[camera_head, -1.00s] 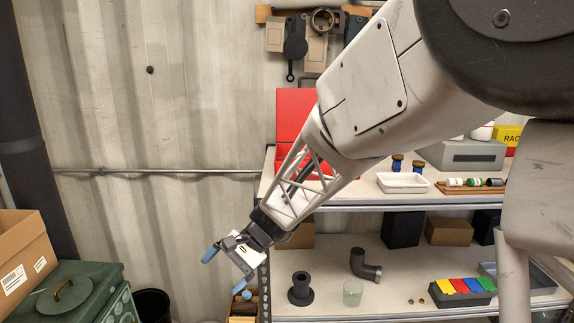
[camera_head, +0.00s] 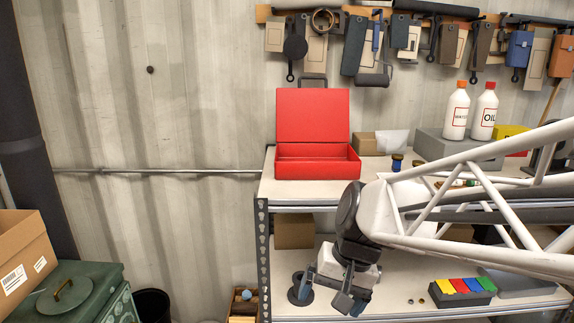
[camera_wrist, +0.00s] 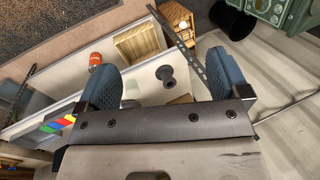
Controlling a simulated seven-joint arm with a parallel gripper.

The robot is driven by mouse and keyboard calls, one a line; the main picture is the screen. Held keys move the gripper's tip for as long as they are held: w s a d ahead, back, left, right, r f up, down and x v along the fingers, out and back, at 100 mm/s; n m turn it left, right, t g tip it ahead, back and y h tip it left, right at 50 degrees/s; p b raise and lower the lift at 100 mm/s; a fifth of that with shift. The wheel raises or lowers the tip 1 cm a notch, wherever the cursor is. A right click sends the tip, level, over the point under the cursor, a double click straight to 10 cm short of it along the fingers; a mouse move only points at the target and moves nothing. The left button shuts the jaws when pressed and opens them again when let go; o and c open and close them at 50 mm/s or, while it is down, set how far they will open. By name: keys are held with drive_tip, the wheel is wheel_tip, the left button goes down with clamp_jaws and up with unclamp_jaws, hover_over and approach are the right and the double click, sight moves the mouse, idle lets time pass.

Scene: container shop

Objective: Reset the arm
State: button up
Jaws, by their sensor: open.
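My gripper (camera_head: 331,290) is in front of the lower shelf in the head view, pointing down, beside a dark flanged pipe piece (camera_head: 299,290). In the wrist view my gripper (camera_wrist: 163,85) shows two blue fingertips spread wide with nothing held between them. My arm reaches in from the right and covers part of the shelves.
A red open box (camera_head: 318,164) stands on the upper shelf (camera_head: 290,194). White bottles (camera_head: 456,110) stand to its right. A block with coloured tiles (camera_head: 462,291) lies on the lower shelf. A green chest (camera_head: 70,295) and cardboard box (camera_head: 25,255) stand left. Tools hang behind.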

drive_tip(key=s+d+n+t+h, duration=0.1)
drive_tip(key=s+d+t+h, duration=0.1)
drive_tip(key=s+d, duration=0.8)
drive_tip(key=shift+d+r+t+h, duration=0.3)
drive_tip(key=shift+r+h, duration=0.05)
drive_tip(key=shift+h, duration=0.45)
drive_tip(key=shift+w, duration=0.1)
idle(0.4)
